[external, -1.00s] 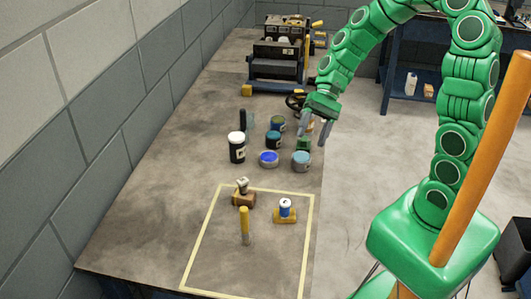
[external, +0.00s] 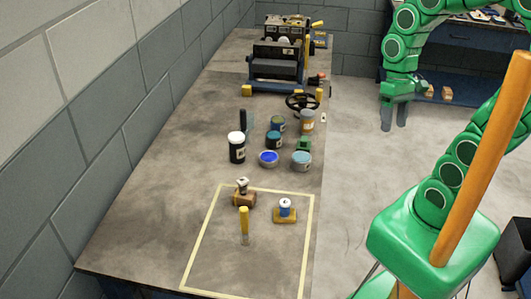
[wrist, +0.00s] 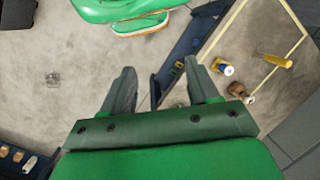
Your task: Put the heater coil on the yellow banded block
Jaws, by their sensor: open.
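Which block is the banded one, and which piece is the coil, I cannot tell for certain. My gripper (external: 395,119) is open and empty, right of the table and far from these blocks. Its spread fingers show in the wrist view (wrist: 163,85).
A machine (external: 279,70) stands at the far end. The table's left front is clear.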

